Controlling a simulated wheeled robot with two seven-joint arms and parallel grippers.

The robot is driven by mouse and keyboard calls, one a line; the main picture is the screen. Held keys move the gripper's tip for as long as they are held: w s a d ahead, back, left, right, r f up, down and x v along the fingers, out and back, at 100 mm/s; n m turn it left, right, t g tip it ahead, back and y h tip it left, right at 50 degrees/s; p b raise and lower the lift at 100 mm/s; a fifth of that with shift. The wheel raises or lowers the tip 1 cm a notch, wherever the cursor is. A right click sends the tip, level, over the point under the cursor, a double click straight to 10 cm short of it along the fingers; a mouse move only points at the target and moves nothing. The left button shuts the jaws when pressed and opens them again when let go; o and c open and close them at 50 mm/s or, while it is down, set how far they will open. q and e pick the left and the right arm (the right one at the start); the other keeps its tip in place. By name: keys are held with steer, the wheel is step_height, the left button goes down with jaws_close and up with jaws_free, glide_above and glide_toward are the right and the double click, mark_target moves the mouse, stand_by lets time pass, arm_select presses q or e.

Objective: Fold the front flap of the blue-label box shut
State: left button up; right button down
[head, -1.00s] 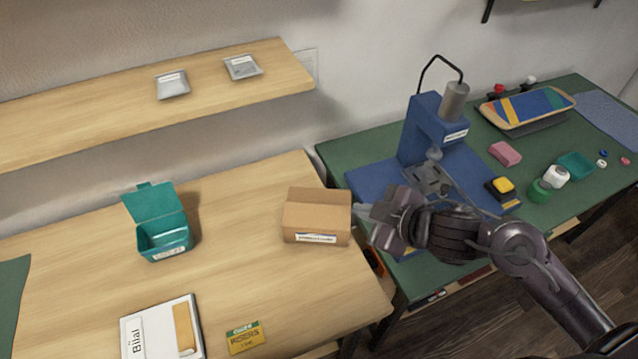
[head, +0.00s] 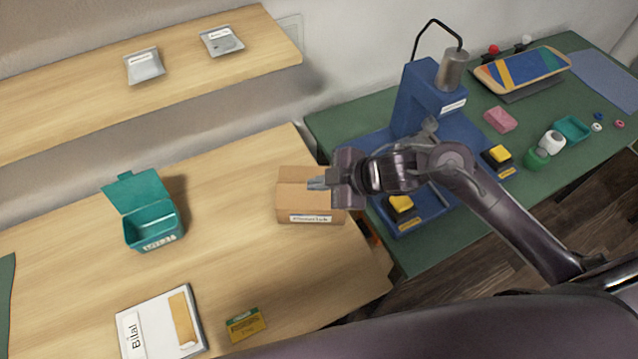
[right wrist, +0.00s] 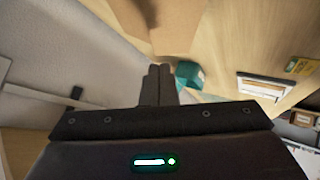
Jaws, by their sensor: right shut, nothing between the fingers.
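The brown cardboard box (head: 294,203) stands near the right edge of the wooden table, with a white and blue label on its lower front. A crease runs across its top; I cannot tell whether the front flap lies fully flat. My right gripper (head: 318,184) is shut and empty, with its fingertips over the right part of the box top, hiding some of it. Contact is not clear. In the right wrist view the closed fingers (right wrist: 160,84) point toward a brown surface (right wrist: 165,25), likely the box. My left gripper is out of view.
An open teal bin (head: 155,228) stands to the left. A "Bilal" notebook (head: 160,325) and a yellow-green packet (head: 245,324) lie at the front. A blue press (head: 425,105) stands on the green bench (head: 470,225) at right.

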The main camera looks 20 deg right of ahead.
mark_target(319, 195)
steer(key=shift+w+d+f, duration=0.1)
steer(key=shift+w+f, duration=0.1)
steer(key=shift+f, duration=0.4)
steer(key=shift+w+d+f, duration=0.1)
steer(key=shift+w+f, duration=0.1)
steer(key=shift+f, duration=0.35)
steer(key=shift+w+f, duration=0.35)
steer(key=shift+f, duration=0.3)
steer(key=shift+s, duration=0.1)
steer(key=shift+d+r, duration=0.1)
steer(key=shift+r, duration=0.05)
steer(key=w+m+g+p, duration=0.1)
steer(key=p, duration=0.4)
steer(key=shift+w+d+g, duration=0.15)
steer(key=shift+g, duration=0.25)
steer(key=shift+w+f+m+g+y+p, duration=0.3)
steer(key=shift+f+g+p, duration=0.15)
steer(key=shift+f+g, duration=0.25)
steer(key=shift+d+f+m+g, duration=0.1)
steer(key=shift+f+m+g, duration=0.2)
steer(key=shift+r, duration=0.1)
